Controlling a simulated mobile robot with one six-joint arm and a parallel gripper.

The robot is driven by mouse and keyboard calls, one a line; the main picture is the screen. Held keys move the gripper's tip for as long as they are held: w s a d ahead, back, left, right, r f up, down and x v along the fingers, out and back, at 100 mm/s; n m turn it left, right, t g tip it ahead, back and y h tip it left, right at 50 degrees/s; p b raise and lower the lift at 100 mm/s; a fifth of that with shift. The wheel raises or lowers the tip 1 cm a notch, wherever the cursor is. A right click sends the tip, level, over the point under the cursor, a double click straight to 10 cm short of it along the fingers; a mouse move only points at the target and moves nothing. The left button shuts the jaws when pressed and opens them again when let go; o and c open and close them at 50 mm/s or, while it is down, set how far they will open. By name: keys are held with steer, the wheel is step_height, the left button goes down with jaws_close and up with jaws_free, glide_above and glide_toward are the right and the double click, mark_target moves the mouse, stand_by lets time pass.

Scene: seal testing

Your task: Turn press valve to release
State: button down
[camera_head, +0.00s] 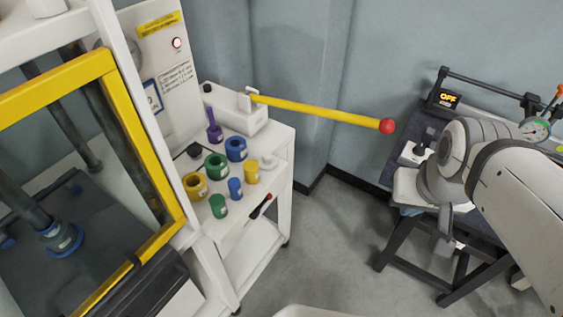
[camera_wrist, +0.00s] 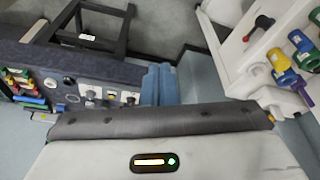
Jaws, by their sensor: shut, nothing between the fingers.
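A small black lever with a red tip (camera_head: 261,206) sits on the front side of the white pump cart (camera_head: 285,150), and looks to be the press valve. It also shows at the top right of the wrist view (camera_wrist: 262,25). A long yellow pump handle (camera_head: 320,110) with a red ball end sticks out from the pump block (camera_head: 235,115). My gripper (camera_head: 447,222) hangs down at the right of the head view, well apart from the lever. It is shut and empty. Its fingertips are small in the head view and not clear in the wrist view.
Several coloured seal fittings, such as a green one (camera_head: 216,166), stand on the cart. The press with its yellow door frame (camera_head: 160,180) is at left. A dark bench (camera_head: 400,145) with an "OFF" display stands at right. Floor (camera_head: 325,240) between is clear.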

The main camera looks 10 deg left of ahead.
steer(key=w+a+f+n+t+y+b, duration=0.1)
steer(key=w+a+f+n+t+b, duration=0.2)
steer(key=w+f+b, duration=0.5)
steer(key=w+a+f+n+t+b, duration=0.25)
steer(key=w+f, duration=0.45)
steer(key=w, duration=0.5)
steer(key=s+a+f+n+g+y+b, duration=0.1)
steer(key=a+f+n+g+y+b, duration=0.1)
steer(key=a+f, duration=0.5)
steer(key=s+a+f+n+g+y+b, duration=0.2)
steer(key=a+f+n+y, duration=0.4)
steer(key=a, duration=0.4)
steer(key=shift+s+a+f+g+y+b, duration=0.25)
steer(key=shift+a+f+g+y+b, duration=0.15)
steer(key=shift+f+y+b, duration=0.4)
steer(key=shift+r, duration=0.15)
steer(key=b+x, duration=0.2)
steer(key=x, duration=0.8)
